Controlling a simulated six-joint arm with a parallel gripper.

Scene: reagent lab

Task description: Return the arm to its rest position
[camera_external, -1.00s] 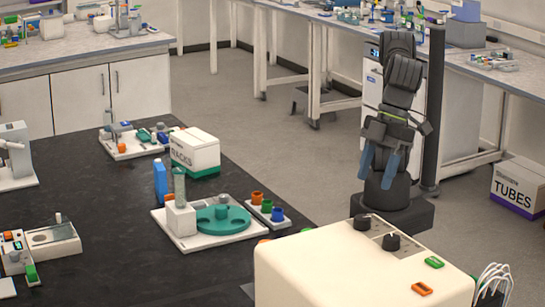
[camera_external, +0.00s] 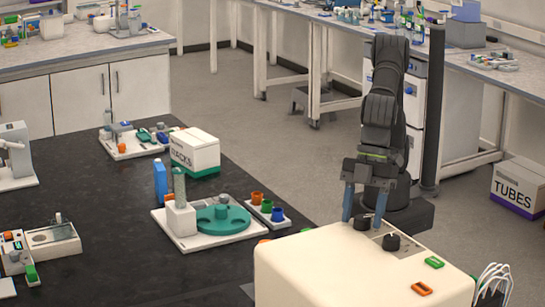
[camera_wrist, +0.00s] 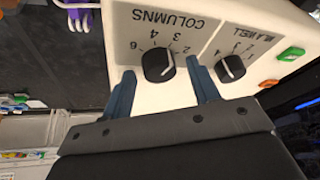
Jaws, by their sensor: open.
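My gripper (camera_external: 364,204) hangs with its blue fingers pointing down, at the back edge of the cream instrument box (camera_external: 320,262). In the external view the two knobs are on the box's top panel, the nearer one (camera_external: 391,242) clear of the fingers.
A green button (camera_external: 434,262) and an orange button (camera_external: 421,288) are on the box top. A white plate with a teal disc (camera_external: 222,219) stands on the black bench left of the box, near a RACKS box (camera_external: 195,152). A TUBES box (camera_external: 518,187) is on the floor.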

